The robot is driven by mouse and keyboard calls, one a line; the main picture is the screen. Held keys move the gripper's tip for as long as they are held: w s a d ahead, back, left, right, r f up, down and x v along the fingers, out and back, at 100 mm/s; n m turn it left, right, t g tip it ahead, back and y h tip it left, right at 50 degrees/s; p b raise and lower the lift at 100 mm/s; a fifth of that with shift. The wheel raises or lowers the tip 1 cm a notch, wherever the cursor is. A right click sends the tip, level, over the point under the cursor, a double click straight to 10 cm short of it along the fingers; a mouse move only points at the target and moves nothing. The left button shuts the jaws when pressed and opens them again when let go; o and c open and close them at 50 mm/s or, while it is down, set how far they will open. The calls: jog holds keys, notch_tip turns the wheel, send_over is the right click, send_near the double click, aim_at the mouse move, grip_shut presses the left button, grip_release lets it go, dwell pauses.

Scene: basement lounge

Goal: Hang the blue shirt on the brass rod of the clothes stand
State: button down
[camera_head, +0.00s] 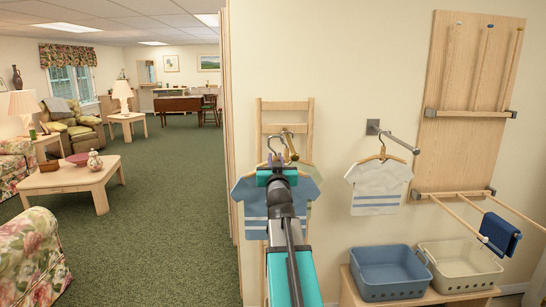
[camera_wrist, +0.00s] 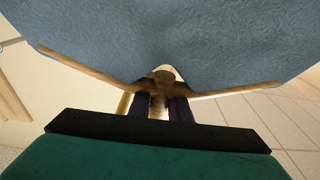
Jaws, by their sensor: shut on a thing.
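The blue shirt (camera_head: 252,211) with white stripes hangs upright on a wooden hanger in front of the clothes stand (camera_head: 284,106). My gripper (camera_head: 277,168) is shut on the hanger's neck; the wrist view shows the dark fingers (camera_wrist: 160,104) closed there, with the hanger bar (camera_wrist: 85,67) and the shirt's blue cloth (camera_wrist: 230,35) beyond. The hanger's hook shows above my gripper, close to the round brass end of the rod (camera_head: 294,157). I cannot tell whether the hook is around the rod or beside it. My arm hides part of the shirt.
A white shirt (camera_head: 379,187) hangs on a steel wall rod (camera_head: 400,143) to the right. A blue basket (camera_head: 389,273) and a cream basket (camera_head: 458,268) stand on a low bench. A wooden wall rack (camera_head: 474,70) holds a dark blue cloth (camera_head: 500,233). Green carpet is open at left.

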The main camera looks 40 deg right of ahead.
jog(key=shift+s+d+r+p, duration=0.15)
jog(key=shift+s+d+p, duration=1)
jog(key=shift+p, duration=2.75)
jog(key=shift+s+d+p, duration=0.1)
jog(key=shift+d+p, duration=0.25)
jog(key=shift+p, duration=0.3)
jog(key=shift+s+d+p, duration=0.15)
jog(key=shift+p, duration=0.25)
jog(key=shift+s+d+f, duration=0.2)
jog(key=shift+f, duration=0.5)
jog(key=shift+s+d+f, duration=0.15)
jog(key=shift+d+f, duration=0.05)
jog(key=shift+f, duration=0.5)
jog(key=shift+b, duration=0.3)
jog(key=c, duration=1.6)
grip_release()
jog(key=shift+o, duration=0.2)
jog(key=shift+f, duration=0.1)
